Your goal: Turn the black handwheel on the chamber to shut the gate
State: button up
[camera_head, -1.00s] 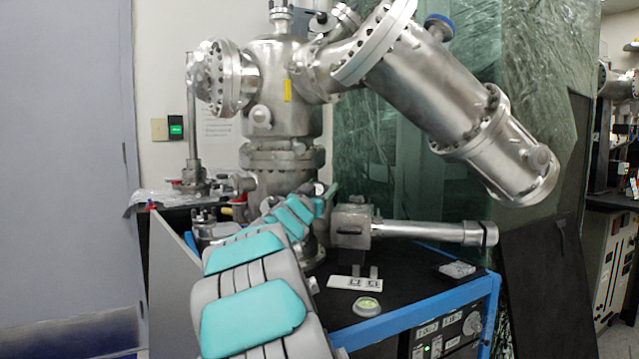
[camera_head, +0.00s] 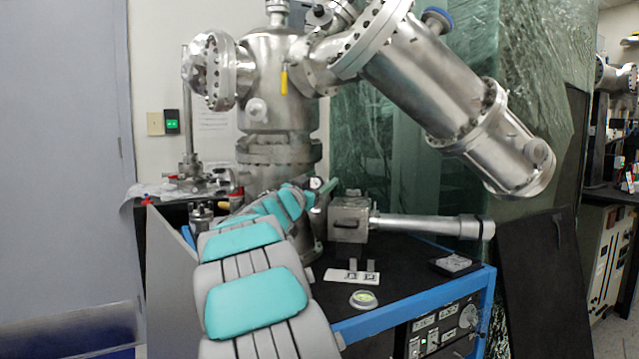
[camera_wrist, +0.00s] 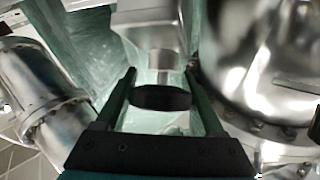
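The black handwheel (camera_wrist: 160,98) shows in the wrist view, seen nearly edge-on at the end of a short metal stem (camera_wrist: 163,60). My gripper (camera_wrist: 161,74) is open, with one dark green finger on each side of the wheel. Only narrow gaps show between the fingers and the rim, and I cannot tell whether either touches. In the head view my gripper (camera_head: 322,188) is small, beside the lower part of the steel chamber (camera_head: 277,85). The handwheel cannot be made out there, and my arm hides part of that area.
A metal box (camera_head: 350,218) with a long horizontal tube (camera_head: 425,224) stands right of my gripper. A white plate (camera_head: 345,276) and a small round dish (camera_head: 364,299) lie on the black bench top (camera_head: 400,285). Chamber metal (camera_wrist: 265,65) is close to the right finger.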

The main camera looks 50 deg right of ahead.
jog(key=o, duration=0.4)
jog(key=shift+f, duration=0.1)
jog(key=shift+a, duration=0.1)
jog(key=shift+b+v, duration=0.4)
jog(key=shift+v, duration=3.4)
